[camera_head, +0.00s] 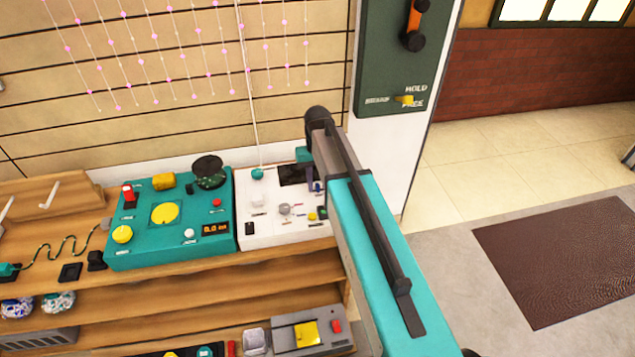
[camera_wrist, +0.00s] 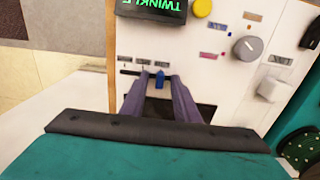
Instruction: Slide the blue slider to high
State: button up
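The blue slider (camera_wrist: 159,80) is a small blue knob on the white panel (camera_wrist: 210,70), seen in the wrist view. Several small dark labels run in a row just above it; their words are too small to read. My gripper (camera_wrist: 160,76) reaches over the panel with its two grey-purple fingers on either side of the slider. A gap shows between each finger and the knob, so the fingers look open around it. In the head view my arm covers the panel's right part, and the slider (camera_head: 318,186) is a small blue spot beside my gripper (camera_head: 312,182).
The white panel also carries a green-lit TWINKLE display (camera_wrist: 155,8), a yellow knob (camera_wrist: 202,8) and a grey knob (camera_wrist: 247,48). A teal control box (camera_head: 150,235) stands left of the panel on the wooden bench (camera_head: 200,265). A dark green wall panel (camera_head: 385,60) rises behind my arm.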

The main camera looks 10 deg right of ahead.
grip_shut()
dwell(0.4)
